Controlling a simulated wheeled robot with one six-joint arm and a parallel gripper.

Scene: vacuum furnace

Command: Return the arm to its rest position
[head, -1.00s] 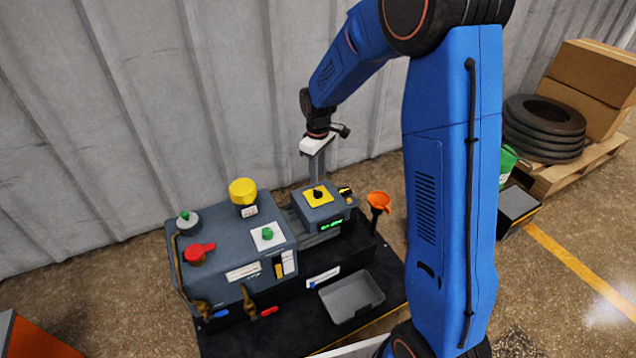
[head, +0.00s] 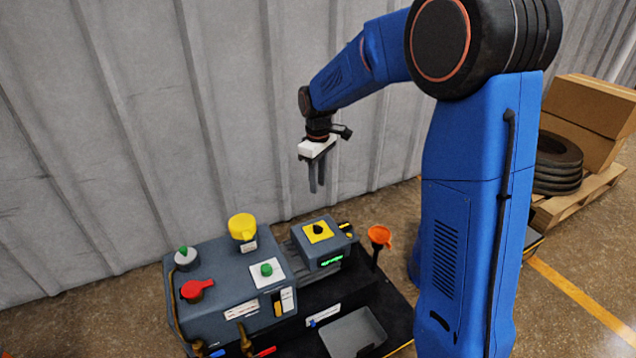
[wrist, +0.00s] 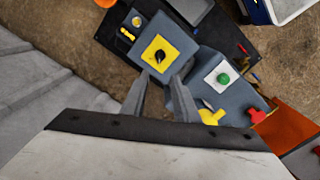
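My gripper (head: 315,188) hangs with its fingers pointing down, above and behind the small grey box with a yellow plate and black knob (head: 318,231). Its two fingers are apart with nothing seen between them. In the wrist view the gripper (wrist: 160,85) shows both grey fingers spread, with the yellow plate and black knob (wrist: 159,56) beyond the tips. The fingers touch nothing. My blue arm reaches across from the right side of the head view.
The larger grey unit (head: 225,280) carries a yellow cap (head: 242,226), red handle (head: 196,290) and green buttons. A corrugated wall (head: 120,120) is close behind. Tyres (head: 558,165) and boxes (head: 590,115) sit at right.

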